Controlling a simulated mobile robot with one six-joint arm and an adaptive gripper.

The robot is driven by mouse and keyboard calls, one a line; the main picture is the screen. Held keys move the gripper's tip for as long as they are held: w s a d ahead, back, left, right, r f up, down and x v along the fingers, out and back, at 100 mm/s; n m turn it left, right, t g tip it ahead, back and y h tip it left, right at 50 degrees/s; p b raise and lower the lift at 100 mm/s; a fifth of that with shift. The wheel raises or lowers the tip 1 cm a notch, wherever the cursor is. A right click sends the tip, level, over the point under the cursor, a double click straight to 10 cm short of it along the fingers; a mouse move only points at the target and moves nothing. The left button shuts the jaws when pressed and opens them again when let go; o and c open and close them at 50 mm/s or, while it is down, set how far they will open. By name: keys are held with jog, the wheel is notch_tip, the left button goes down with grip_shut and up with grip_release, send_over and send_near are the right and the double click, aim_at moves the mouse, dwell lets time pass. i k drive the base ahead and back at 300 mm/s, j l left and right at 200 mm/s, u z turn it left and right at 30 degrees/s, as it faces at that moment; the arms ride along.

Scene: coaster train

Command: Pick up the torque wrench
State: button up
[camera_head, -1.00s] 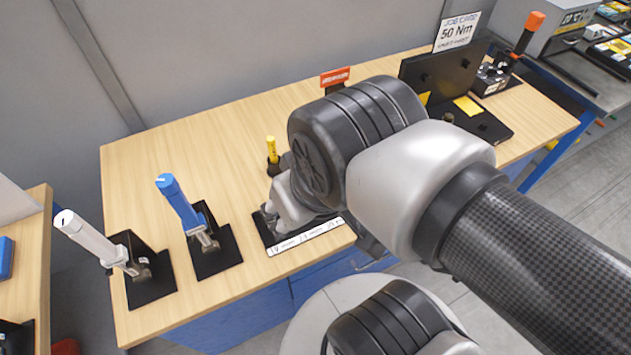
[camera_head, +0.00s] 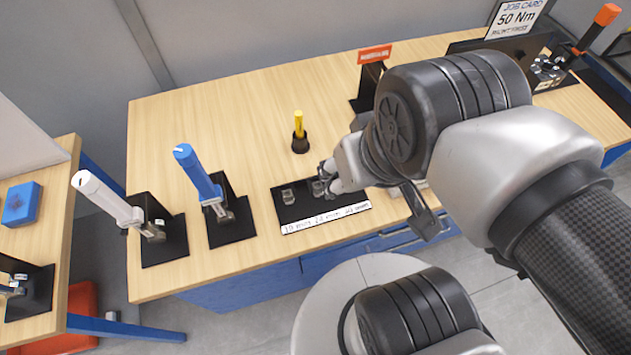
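Several wrench-like tools with long handles stand tilted in black holders. A white-handled one (camera_head: 104,200) and a blue-handled one (camera_head: 196,172) stand at the left of the wooden bench. An orange-handled one (camera_head: 596,28) stands at the far right, beside a job card (camera_head: 514,19) reading 50 Nm. I cannot tell which of these is the torque wrench meant. My gripper (camera_head: 329,180) is low over the right part of a black socket tray (camera_head: 290,216), apart from all these handles. Its fingers are small and partly hidden by my wrist, so their opening is unclear.
Metal sockets (camera_head: 288,196) sit in the tray behind a white label strip (camera_head: 326,218). A small yellow-handled tool (camera_head: 299,123) stands behind the tray. A red sign (camera_head: 375,54) is at the back. The bench (camera_head: 235,110) is bare at back left. A second bench (camera_head: 40,170) is at left.

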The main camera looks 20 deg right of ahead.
aim_at(208, 195)
jog(key=z, duration=0.6)
jog(key=k+j+z, duration=0.7)
jog(key=k+j, duration=0.15)
jog(key=k+j+z, duration=0.35)
jog(key=k, duration=0.15)
jog(key=l, duration=0.1)
